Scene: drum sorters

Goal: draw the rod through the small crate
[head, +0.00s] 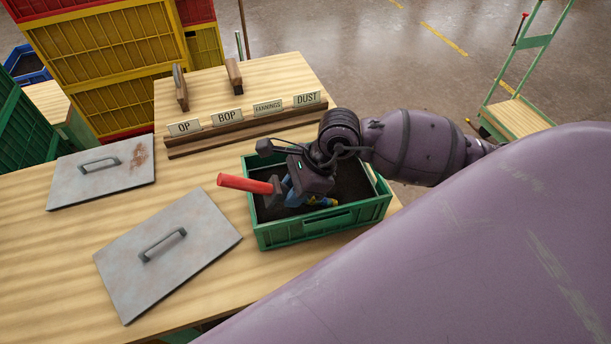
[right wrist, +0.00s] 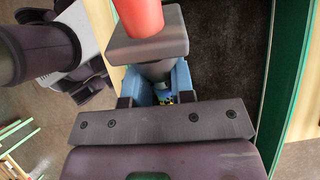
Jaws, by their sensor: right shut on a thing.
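The rod has a red end (head: 243,184) that sticks out to the left over the small crate's left wall, tilted slightly. The right wrist view shows the red end (right wrist: 139,14) rising from a dark block. My right gripper (head: 290,190), with blue fingers, is shut on the rod above the small green crate (head: 318,221). The crate stands on the wooden table and holds dark, loose-looking material. My left gripper is not in view.
Two grey lids with handles lie left of the crate, one farther back (head: 75,183) and one nearer (head: 195,230). A wooden rack (head: 245,130) with labels, DUST among them, stands behind the crate. Yellow crates (head: 110,60) are stacked at the back left. A green trolley (head: 533,41) stands at right.

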